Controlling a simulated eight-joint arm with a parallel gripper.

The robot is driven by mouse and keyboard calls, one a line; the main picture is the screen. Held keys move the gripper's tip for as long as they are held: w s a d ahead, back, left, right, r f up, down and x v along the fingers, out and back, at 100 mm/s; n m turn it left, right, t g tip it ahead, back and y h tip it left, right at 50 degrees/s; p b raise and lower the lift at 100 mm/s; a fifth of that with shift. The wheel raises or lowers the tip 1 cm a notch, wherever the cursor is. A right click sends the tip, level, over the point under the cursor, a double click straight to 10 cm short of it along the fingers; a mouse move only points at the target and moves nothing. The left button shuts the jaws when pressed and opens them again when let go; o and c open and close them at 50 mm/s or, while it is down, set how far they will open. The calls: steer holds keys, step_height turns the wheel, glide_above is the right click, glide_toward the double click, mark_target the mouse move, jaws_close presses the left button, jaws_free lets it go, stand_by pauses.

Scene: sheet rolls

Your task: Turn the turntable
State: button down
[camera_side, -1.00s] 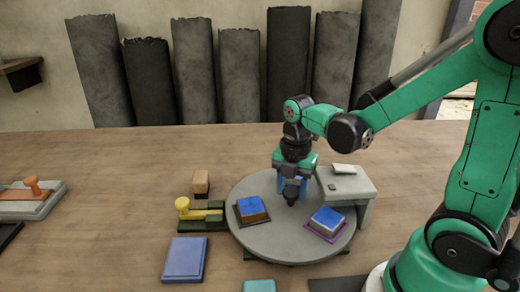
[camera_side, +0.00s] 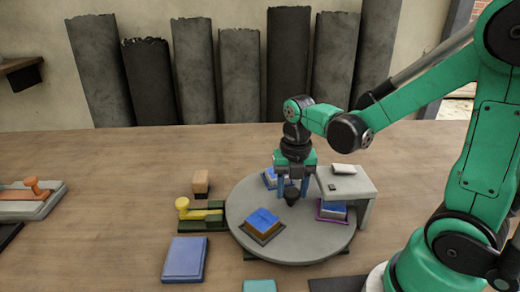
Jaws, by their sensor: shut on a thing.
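The round grey turntable (camera_side: 295,240) lies on the table in the middle of the view. A dark knob (camera_side: 291,194) stands near its centre. My gripper (camera_side: 291,188) points down over it and is shut on the knob, one blue finger showing on each side. A blue-topped block on a dark plate (camera_side: 263,221) sits at the turntable's front left. A second blue-topped block (camera_side: 271,178) is at the back left, partly hidden by my gripper. A third, on a purple-edged plate (camera_side: 332,211), is at the right, partly under a grey stand.
The grey stand (camera_side: 347,178) overhangs the turntable's right edge. A yellow-handled lever (camera_side: 200,213) on a green base and a wooden block (camera_side: 201,182) stand close on the left. A blue pad (camera_side: 185,259) lies front left. The table behind is clear.

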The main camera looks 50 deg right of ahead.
mark_target(292, 192)
steer(key=shift+n, duration=1.8)
steer(key=shift+c, duration=1.7)
jaws_free()
steer(key=shift+r, duration=2.8)
